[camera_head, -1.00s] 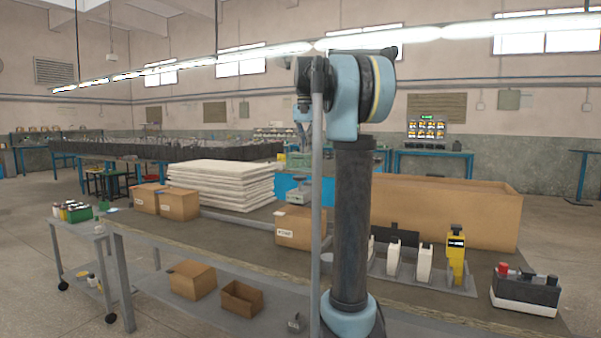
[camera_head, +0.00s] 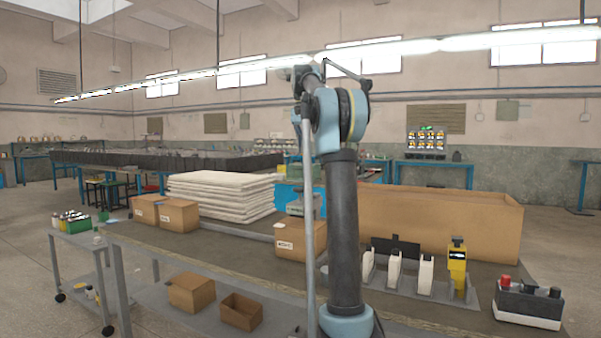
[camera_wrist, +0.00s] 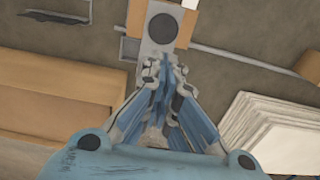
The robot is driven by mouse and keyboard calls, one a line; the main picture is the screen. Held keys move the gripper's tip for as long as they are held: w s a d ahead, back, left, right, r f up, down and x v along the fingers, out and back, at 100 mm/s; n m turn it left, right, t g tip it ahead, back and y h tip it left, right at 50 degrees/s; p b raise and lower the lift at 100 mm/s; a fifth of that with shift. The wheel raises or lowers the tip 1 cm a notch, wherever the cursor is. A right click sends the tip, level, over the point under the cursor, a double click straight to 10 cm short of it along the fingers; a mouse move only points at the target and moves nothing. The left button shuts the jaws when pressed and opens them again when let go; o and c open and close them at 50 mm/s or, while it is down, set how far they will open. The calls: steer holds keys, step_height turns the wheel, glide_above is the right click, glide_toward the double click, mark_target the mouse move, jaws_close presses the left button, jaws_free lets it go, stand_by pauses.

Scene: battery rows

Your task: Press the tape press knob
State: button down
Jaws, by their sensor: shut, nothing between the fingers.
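The tape press knob appears to be the round black disc (camera_wrist: 163,28) on a narrow grey body (camera_wrist: 151,48), at the top centre of the wrist view. My gripper (camera_wrist: 168,64) is shut and empty, its fingertips just below the knob in that view, over the lower end of the grey body. I cannot tell their height above it. In the head view a small grey device (camera_head: 300,206), probably the same press, stands behind a small cardboard box (camera_head: 292,243), partly covered by my arm. My gripper cannot be made out in the head view.
A long cardboard box (camera_head: 440,220) stands right of the press, and a stack of white sheets (camera_head: 221,195) left. White holders (camera_head: 395,268), a yellow device (camera_head: 457,265) and a button box (camera_head: 527,303) stand at the near right. Two cardboard boxes (camera_head: 177,215) sit left.

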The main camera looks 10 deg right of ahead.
glide_toward(302, 189)
steer(key=w+f, duration=0.1)
steer(key=f, duration=0.1)
steer(key=w+f, duration=0.1)
steer(key=f, duration=0.1)
steer(key=w+f, duration=0.1)
steer(key=f, duration=0.2)
steer(key=shift+w+d, duration=0.4)
steer(key=shift+f, duration=0.1)
steer(key=shift+f, duration=1.75)
steer(key=shift+s, duration=0.1)
step_height(302, 189, up, 14)
